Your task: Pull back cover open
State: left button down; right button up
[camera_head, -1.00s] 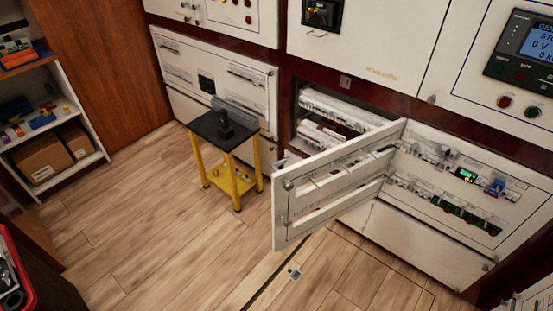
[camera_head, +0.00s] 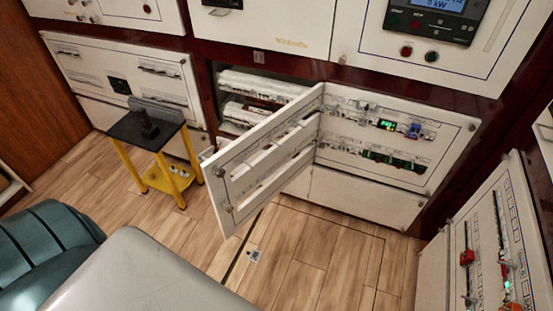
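A white cover (camera_head: 240,181) in the head view stands swung out from the cabinet wall, at an angle over the floor. Its hinge side is on the right, beside the breaker panel (camera_head: 400,140). Slots run along the cover. Behind it, an open compartment (camera_head: 250,88) shows rows of white breakers. The cover hides the lower part of this compartment. Neither of my grippers is in the head view, and nothing visible touches the cover.
A yellow stand with a black top (camera_head: 125,130) is left of the cover. A ribbed teal object (camera_head: 45,245) and a smooth grey surface (camera_head: 140,275) fill the lower left. Another breaker panel (camera_head: 490,250) is at the right. Wooden floor (camera_head: 320,255) is clear in front.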

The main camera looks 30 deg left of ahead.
aim_at(226, 192)
jog(key=j+z, duration=0.65)
jog(key=j, duration=0.2)
jog(key=k+j+z, duration=0.15)
jog(key=j+z, duration=0.15)
jog(key=k+j+z, duration=0.15)
jog(key=j+z, duration=0.2)
jog(key=k+j+z, duration=0.45)
jog(key=j+z, duration=0.15)
jog(key=j, duration=0.15)
